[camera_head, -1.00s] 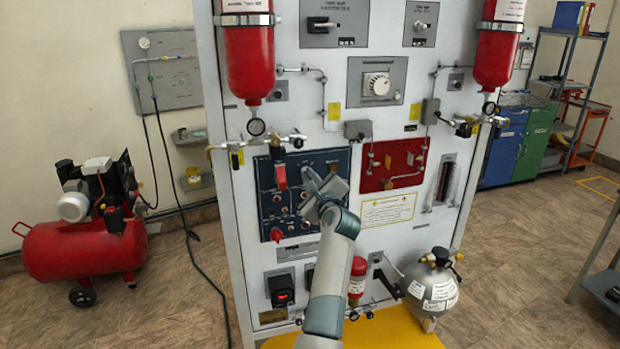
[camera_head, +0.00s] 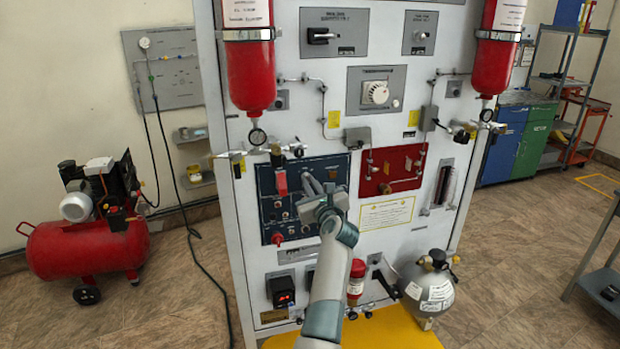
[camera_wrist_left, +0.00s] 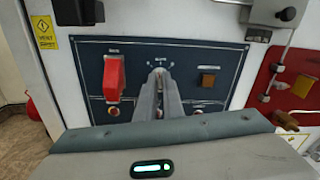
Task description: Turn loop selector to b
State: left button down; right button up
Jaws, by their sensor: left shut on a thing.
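The dark blue panel (camera_head: 266,183) is on the front of the white trainer cabinet, and it also fills the middle of the left wrist view (camera_wrist_left: 225,60). My left gripper (camera_head: 310,183) reaches its upper middle part from below. In the left wrist view, the two fingertips (camera_wrist_left: 160,78) are close together at a small dial with marks around its top. They are shut on its knob, taken to be the loop selector. The fingers hide most of the knob, and I cannot read which mark it points to. My right gripper is not in view.
A red guarded switch (camera_wrist_left: 114,76) is left of the fingers, and a square amber button (camera_wrist_left: 208,79) is right of them. A red panel (camera_head: 392,168) with brass fittings is further right. Red cylinders (camera_head: 250,75) hang above. A grey sphere tank (camera_head: 428,290) stands below right.

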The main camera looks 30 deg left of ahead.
pick_arm(q)
jog(key=m+p, duration=0.7)
jog(key=m, duration=0.1)
jog(key=shift+r+p, duration=0.2)
jog(key=shift+p, duration=0.15)
jog(key=shift+f+m+p, duration=0.2)
jog(key=shift+m+p, duration=1)
jog(key=shift+m, duration=0.5)
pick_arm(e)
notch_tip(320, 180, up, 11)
pick_arm(q)
jog(key=c, duration=1.9)
grip_release()
jog(key=shift+d+f, duration=0.1)
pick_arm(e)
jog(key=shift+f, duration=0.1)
